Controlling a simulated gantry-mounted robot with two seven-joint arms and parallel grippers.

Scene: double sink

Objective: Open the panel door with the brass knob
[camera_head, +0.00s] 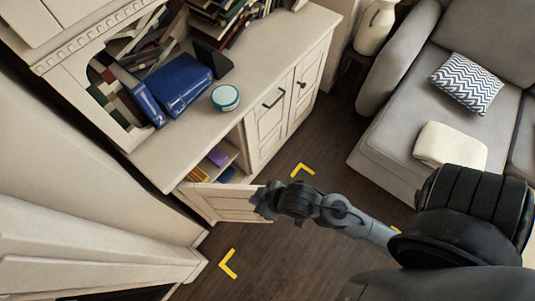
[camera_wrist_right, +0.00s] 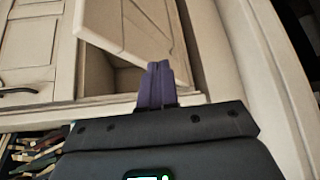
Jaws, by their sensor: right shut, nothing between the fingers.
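A cream panel door (camera_head: 235,203) low on the cabinet stands swung open, and shelves with small items show inside. The same door shows in the right wrist view (camera_wrist_right: 130,30), with the dark opening beside it. I see no brass knob on this open door; that face may be turned away or covered. My right gripper (camera_head: 262,201) is at the door's free edge, shut and empty. Its purple fingers (camera_wrist_right: 157,85) are together in front of the opening in the wrist view. I cannot tell whether they touch the door. My left gripper is out of view.
The cabinet's other doors are closed, one with a dark bar handle (camera_head: 273,98) and one with a small dark knob (camera_head: 303,85). A grey sofa (camera_head: 390,140) is to the right; wooden floor lies between.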

